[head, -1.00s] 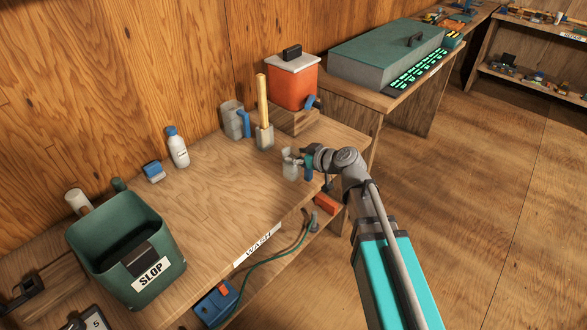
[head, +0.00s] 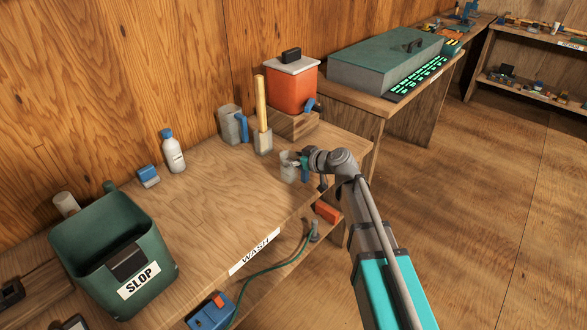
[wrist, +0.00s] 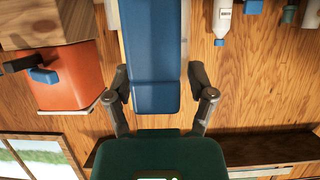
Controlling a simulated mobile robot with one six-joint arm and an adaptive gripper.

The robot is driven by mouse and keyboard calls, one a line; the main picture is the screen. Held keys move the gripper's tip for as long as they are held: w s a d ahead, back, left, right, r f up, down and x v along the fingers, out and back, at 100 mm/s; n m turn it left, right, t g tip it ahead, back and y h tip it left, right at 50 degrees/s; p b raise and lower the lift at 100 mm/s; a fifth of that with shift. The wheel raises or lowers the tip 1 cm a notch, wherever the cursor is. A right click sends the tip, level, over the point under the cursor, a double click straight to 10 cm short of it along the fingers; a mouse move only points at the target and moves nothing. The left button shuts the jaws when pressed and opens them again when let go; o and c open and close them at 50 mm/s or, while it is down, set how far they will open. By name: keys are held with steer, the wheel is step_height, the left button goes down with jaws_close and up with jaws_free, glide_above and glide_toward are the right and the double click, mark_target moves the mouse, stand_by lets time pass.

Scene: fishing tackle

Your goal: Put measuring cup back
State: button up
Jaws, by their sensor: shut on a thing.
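A small grey measuring cup (head: 287,169) with a blue handle shows at the right end of the wash table in the head view, roughly upright with its rim up. My gripper (head: 304,163) is at its right side, shut on the handle. In the wrist view the blue handle (wrist: 153,65) fills the space between my two fingers, and the cup's body is mostly hidden. I cannot tell whether the cup's base touches the table.
The wash table (head: 205,205) has clear room left of the cup. A larger grey jug (head: 231,124), a block with a yellow handle (head: 263,138) and an orange cooler (head: 292,88) stand behind. A white bottle (head: 174,154), blue item (head: 148,177) and green slop bin (head: 90,275) are leftward.

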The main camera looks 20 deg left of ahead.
mark_target(296, 168)
steer(key=shift+w+a+f+b, duration=0.25)
steer(key=shift+w+f+b, duration=0.2)
steer(key=shift+f+b, duration=1.6)
steer(key=shift+f, duration=0.2)
steer(key=o, duration=1.3)
steer(key=shift+r, duration=0.1)
steer(key=shift+c, duration=0.2)
steer(key=shift+r, duration=0.15)
